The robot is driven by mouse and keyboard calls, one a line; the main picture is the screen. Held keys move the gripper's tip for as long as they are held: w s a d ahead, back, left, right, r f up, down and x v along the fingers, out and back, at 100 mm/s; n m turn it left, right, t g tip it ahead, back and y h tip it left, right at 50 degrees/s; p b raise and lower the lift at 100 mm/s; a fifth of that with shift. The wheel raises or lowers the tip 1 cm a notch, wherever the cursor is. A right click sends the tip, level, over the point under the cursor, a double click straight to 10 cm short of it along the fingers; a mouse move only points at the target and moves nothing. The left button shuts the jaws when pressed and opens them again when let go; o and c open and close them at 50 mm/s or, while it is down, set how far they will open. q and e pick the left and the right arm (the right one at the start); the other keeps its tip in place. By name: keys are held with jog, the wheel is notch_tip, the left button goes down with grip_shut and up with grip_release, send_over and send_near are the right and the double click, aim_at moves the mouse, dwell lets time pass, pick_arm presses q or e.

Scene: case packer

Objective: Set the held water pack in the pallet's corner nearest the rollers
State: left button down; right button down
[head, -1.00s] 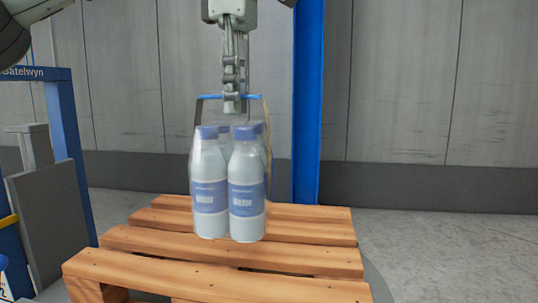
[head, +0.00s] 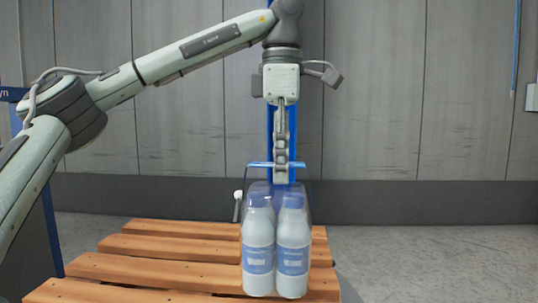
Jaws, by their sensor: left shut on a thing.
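The water pack (head: 275,248) is a clear-wrapped group of white bottles with blue caps and blue labels, under a blue carry handle (head: 262,164). My left gripper (head: 281,172) points straight down and is shut on the handle. The pack hangs upright in front of the right part of the wooden pallet (head: 150,267). I cannot tell whether its base touches the slats. The pallet's near edge runs out of the picture. The rollers do not show clearly. My right gripper is not in view.
A blue post (head: 270,130) stands behind the gripper, and a blue frame (head: 50,230) stands at the left. The pallet's slats left of the pack are bare. Grey floor (head: 440,255) lies open at the right, before a grey panelled wall (head: 380,90).

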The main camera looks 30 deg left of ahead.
aim_at(281, 188)
pick_arm(q)
jog(key=shift+f, duration=1.7)
jog(key=c, duration=1.8)
grip_release()
jog(key=shift+f, duration=0.2)
jog(key=shift+c, duration=0.2)
jog(key=o, duration=0.4)
jog(key=shift+o, duration=0.2)
jog(key=shift+r, duration=0.15)
